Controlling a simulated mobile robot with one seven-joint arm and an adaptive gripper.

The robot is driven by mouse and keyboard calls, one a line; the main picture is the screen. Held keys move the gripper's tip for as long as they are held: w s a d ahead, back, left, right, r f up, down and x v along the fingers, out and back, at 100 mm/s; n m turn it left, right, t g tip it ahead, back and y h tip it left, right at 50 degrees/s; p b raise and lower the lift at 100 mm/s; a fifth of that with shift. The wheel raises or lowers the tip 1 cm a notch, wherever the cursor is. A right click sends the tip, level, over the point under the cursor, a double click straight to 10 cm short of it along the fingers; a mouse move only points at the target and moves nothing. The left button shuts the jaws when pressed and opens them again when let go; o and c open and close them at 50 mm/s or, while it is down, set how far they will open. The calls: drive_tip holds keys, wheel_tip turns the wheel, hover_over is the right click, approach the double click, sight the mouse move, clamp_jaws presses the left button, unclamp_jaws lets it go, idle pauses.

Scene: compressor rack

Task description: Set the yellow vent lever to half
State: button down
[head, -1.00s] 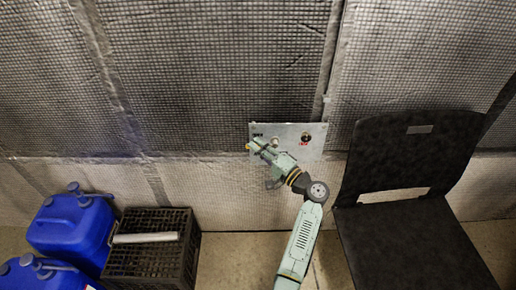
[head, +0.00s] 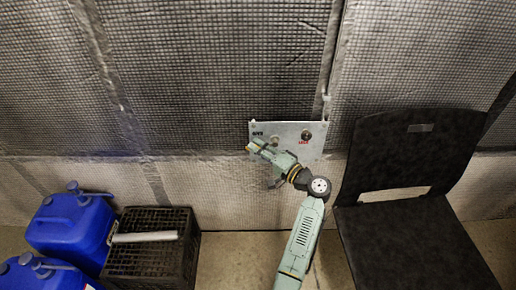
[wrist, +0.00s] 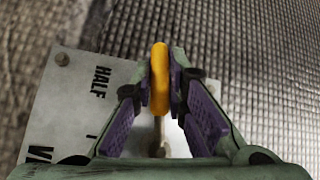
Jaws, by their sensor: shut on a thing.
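The yellow vent lever (wrist: 159,78) stands between my fingertips in the wrist view. My gripper (wrist: 161,80) is shut on it, one finger on each side. A thin rod shows below the yellow part, between the fingers. The metal panel (wrist: 60,105) behind carries the word HALF to the left of the lever; other lettering is partly cut off or covered. In the head view my gripper (head: 255,146) is at the left part of the panel (head: 290,128) on the wall. There the lever is mostly hidden, so its exact angle cannot be told.
A black chair (head: 410,160) stands right of my arm. A black crate (head: 150,265) and blue canisters (head: 70,230) stand at the lower left. The floor between crate and chair is free apart from my arm.

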drive_tip(key=shift+d+f+n+g+h, duration=0.3)
drive_tip(key=shift+f+n+g+h, duration=0.2)
drive_tip(key=shift+n+h, duration=0.25)
drive_tip(key=shift+d+f+n+g+h, duration=0.25)
drive_tip(key=shift+f+n+g+h, duration=0.1)
drive_tip(key=shift+f+n+h, duration=0.3)
drive_tip(key=shift+d+f+n+g+h, duration=0.3)
drive_tip(key=shift+f+n+g+h, duration=0.15)
drive_tip(key=shift+n+h, duration=0.3)
drive_tip(key=c, duration=1.6)
unclamp_jaws()
drive_tip(key=v, duration=1.2)
